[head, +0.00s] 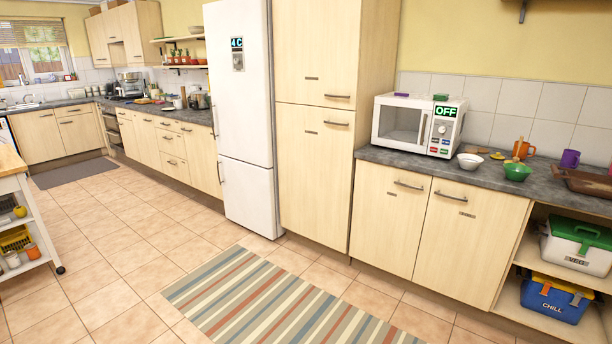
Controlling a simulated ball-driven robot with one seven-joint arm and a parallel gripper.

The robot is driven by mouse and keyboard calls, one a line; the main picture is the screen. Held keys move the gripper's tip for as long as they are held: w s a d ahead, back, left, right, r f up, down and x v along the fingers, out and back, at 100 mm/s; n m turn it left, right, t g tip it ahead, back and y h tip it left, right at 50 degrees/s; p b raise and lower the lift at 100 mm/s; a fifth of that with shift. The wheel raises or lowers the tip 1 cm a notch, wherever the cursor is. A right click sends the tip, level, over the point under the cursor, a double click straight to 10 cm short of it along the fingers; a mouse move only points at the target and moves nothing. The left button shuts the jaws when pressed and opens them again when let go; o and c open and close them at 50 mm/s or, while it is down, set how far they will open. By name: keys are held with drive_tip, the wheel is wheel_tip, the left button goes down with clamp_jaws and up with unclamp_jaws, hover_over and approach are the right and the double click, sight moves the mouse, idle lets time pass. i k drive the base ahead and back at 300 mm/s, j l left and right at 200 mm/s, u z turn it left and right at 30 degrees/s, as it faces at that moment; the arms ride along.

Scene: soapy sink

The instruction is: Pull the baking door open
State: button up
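No door that I can read as the baking door shows. Several pale wood cupboard doors carry small plates too small to read: the tall cupboard's upper door (318,45) and lower door (312,180), and the two counter doors, left (388,225) and right (465,245). All of these look shut, with metal bar handles along their upper or lower edges. A dark-fronted unit, perhaps an oven (112,130), stands far back at the left; its door cannot be made out. My gripper is not in view.
A white fridge (243,120) stands left of the tall cupboard. A striped rug (285,305) lies before the cupboards. A microwave (415,125) and bowls stand on the right counter (400,163). A trolley (30,225) is at the left edge. The tiled floor between is clear.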

sight(316, 43)
drive_tip(key=i, duration=2.4)
